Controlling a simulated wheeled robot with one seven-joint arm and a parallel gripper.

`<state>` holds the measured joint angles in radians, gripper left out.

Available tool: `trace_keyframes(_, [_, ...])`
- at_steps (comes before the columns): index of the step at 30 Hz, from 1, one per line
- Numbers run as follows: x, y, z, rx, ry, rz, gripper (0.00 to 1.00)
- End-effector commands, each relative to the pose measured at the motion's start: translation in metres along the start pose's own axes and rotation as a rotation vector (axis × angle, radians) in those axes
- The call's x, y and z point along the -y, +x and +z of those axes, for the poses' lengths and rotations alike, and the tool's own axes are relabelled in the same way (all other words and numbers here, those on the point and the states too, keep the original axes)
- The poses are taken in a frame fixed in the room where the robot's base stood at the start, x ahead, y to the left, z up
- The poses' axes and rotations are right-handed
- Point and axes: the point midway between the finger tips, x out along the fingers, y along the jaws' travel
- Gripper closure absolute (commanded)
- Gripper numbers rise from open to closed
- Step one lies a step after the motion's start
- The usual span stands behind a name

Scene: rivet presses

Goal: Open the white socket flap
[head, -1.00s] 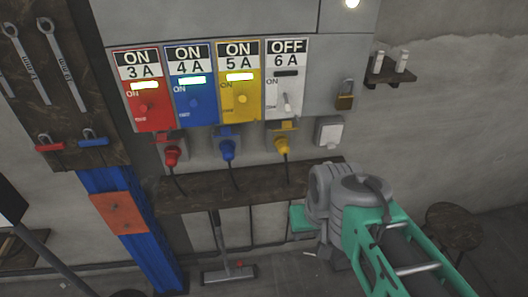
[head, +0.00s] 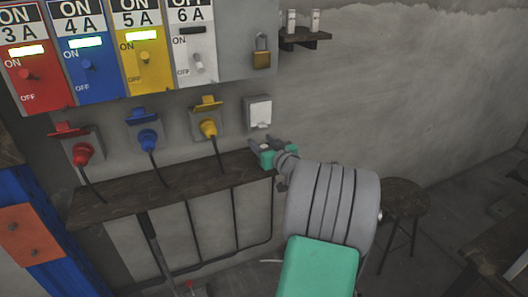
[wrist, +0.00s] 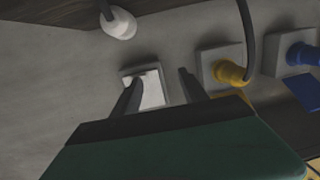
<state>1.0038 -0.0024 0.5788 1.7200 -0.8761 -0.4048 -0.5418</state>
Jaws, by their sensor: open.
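The white socket (head: 258,112) is on the wall in the head view, right of the yellow socket, with its white flap (head: 258,110) shut. My gripper (head: 266,142) is open and empty, just below the socket. In the wrist view, which is turned over, the white flap (wrist: 152,90) lies behind and between my two fingers (wrist: 160,75). The left finger overlaps the flap in that picture. I cannot tell whether it touches.
Red (head: 82,150), blue (head: 147,138) and yellow (head: 207,126) plugs sit in sockets to the left. A wooden shelf (head: 110,203) runs below. A padlock (head: 261,55) hangs above the white socket. A white rounded object (wrist: 118,24) is near the shelf in the wrist view.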

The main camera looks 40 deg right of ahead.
Motion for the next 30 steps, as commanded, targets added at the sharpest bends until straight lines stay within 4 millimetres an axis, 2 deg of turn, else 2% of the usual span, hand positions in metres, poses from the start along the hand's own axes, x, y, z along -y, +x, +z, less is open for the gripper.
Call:
trace_keyframes(1, [-0.025,-0.004,0.008,-0.047,0.006,0.039,0.49])
trace_keyframes(4, [-0.043,-0.006,0.001,-0.096,0.006,0.071,0.49])
trace_keyframes(16, [-0.047,0.060,-0.008,-0.096,0.008,0.069,0.49])
trace_keyframes(20, [-0.048,0.068,-0.009,-0.096,0.008,0.071,0.49])
trace_keyframes(26, [-0.048,0.068,-0.009,-0.096,0.008,0.071,0.49])
trace_keyframes(30, [-0.048,0.067,-0.009,-0.096,0.008,0.071,0.61])
